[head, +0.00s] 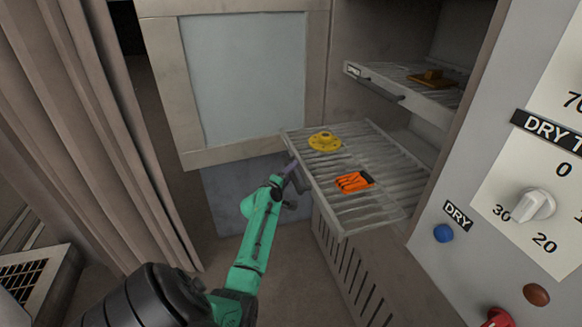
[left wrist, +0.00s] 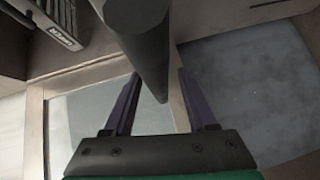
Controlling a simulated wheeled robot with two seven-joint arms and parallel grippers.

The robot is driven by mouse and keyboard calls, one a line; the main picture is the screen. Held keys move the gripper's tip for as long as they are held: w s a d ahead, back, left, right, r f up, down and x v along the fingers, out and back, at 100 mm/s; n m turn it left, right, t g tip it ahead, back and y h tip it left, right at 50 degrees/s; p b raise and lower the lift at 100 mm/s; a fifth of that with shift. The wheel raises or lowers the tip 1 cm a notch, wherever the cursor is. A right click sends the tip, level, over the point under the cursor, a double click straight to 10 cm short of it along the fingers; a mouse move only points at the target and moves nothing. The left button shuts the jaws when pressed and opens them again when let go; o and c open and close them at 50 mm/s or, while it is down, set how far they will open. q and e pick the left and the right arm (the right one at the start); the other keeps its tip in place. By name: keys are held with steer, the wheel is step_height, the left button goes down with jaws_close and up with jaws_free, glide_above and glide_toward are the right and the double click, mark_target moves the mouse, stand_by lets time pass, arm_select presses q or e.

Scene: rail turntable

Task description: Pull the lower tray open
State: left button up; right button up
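The lower tray (head: 375,208) is a pale slatted rack that stands well out of the cabinet. A yellow round part (head: 325,142) and an orange ribbed part (head: 354,181) lie on it. My left gripper (head: 290,170), on a green arm, is at the tray's outer left edge. In the left wrist view its two purple fingers (left wrist: 159,72) stand apart on either side of a dark round bar (left wrist: 143,40), which seems to be the tray's handle. A gap shows between the bar and the right-hand finger. My right gripper is not in view.
An upper tray (head: 415,82) with a dark handle and a brown part (head: 432,78) on it sits above. A control panel with a dial (head: 533,205) and a blue button (head: 443,233) is at the right. A framed pane (head: 245,75) stands behind; a curtain (head: 85,120) hangs left.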

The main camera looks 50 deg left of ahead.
arm_select(q)
steer(key=shift+r, duration=0.1)
steer(key=v, duration=1.4)
steer(key=shift+s, duration=0.25)
steer(key=shift+d, duration=0.15)
